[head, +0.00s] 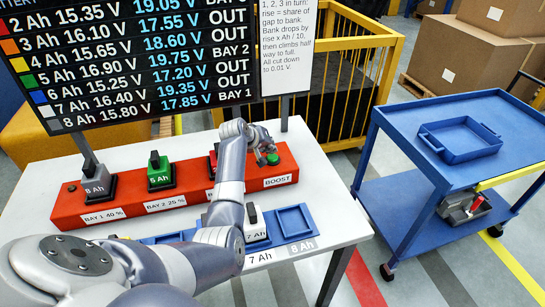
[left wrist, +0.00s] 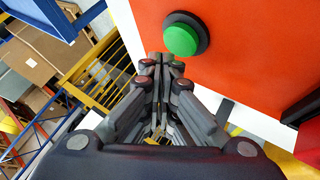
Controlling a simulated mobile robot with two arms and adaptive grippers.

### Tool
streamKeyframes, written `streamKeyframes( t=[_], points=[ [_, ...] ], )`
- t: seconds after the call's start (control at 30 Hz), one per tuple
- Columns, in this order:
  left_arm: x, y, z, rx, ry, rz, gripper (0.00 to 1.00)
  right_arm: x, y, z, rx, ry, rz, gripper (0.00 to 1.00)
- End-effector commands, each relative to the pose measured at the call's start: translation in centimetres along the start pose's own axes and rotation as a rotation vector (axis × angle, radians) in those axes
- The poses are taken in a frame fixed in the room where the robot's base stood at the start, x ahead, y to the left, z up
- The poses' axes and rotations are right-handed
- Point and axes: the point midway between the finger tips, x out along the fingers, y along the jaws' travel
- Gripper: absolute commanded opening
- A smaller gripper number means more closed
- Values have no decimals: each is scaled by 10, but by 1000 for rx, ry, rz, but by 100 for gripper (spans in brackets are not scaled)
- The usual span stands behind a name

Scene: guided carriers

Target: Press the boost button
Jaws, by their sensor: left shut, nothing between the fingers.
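The round green boost button (head: 272,158) sits on top of the red-orange charger box, at its right end above the label BOOST (head: 277,181). It also shows in the left wrist view (left wrist: 181,40), with a dark ring around it. My left gripper (head: 265,153) is shut and empty, with its fingertips right beside the button. In the left wrist view the closed fingertips (left wrist: 161,60) lie just below and left of the green cap. I cannot tell whether they touch it. My right gripper is not in view.
The charger box (head: 125,202) holds several batteries, including a green one (head: 160,172) and a grey one (head: 97,183). A blue tray (head: 296,220) lies in front on the white table. A large dark text board (head: 140,60) stands behind. A blue cart (head: 400,115) is at right.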

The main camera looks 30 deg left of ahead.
Motion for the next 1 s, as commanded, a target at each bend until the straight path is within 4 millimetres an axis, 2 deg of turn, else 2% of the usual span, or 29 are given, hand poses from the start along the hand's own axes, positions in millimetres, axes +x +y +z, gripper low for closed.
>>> streamKeyframes(
  t=[1.0],
  points=[
    [7,-5,5,0,0,0,0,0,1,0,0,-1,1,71]
  ],
)
